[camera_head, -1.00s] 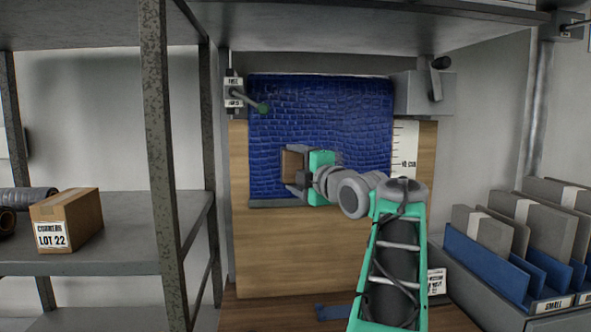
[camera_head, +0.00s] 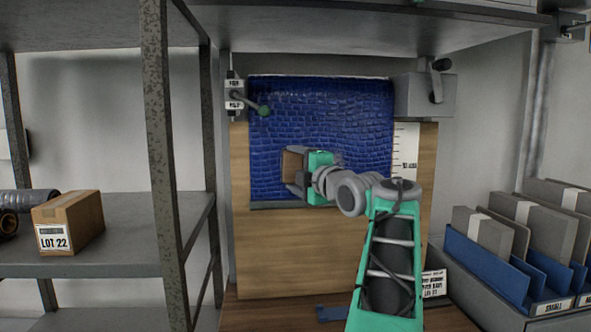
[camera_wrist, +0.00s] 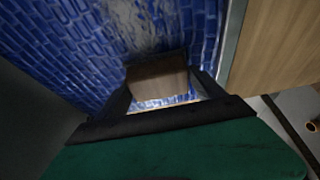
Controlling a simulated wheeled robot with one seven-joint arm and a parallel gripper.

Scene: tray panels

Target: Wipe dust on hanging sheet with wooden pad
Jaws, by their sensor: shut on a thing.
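The blue hanging sheet (camera_head: 340,115) has a brick-like texture and hangs in front of a wooden board. In the wrist view the sheet (camera_wrist: 60,45) carries a pale, whitish dusty patch (camera_wrist: 150,22) just beyond the pad. My gripper (camera_head: 296,172) is shut on the brown wooden pad (camera_head: 292,163), at the lower left part of the sheet. The pad (camera_wrist: 157,78) sits between both dark fingers in the wrist view, its broad side close to the sheet. I cannot tell whether it touches the sheet.
A metal shelf with a cardboard box (camera_head: 68,222) stands at left, its post (camera_head: 160,150) near the sheet. A green-knobbed lever (camera_head: 262,110) is at the sheet's upper left. A grey clamp box (camera_head: 425,95) is at upper right. Blue bins (camera_head: 500,262) hold grey panels at right.

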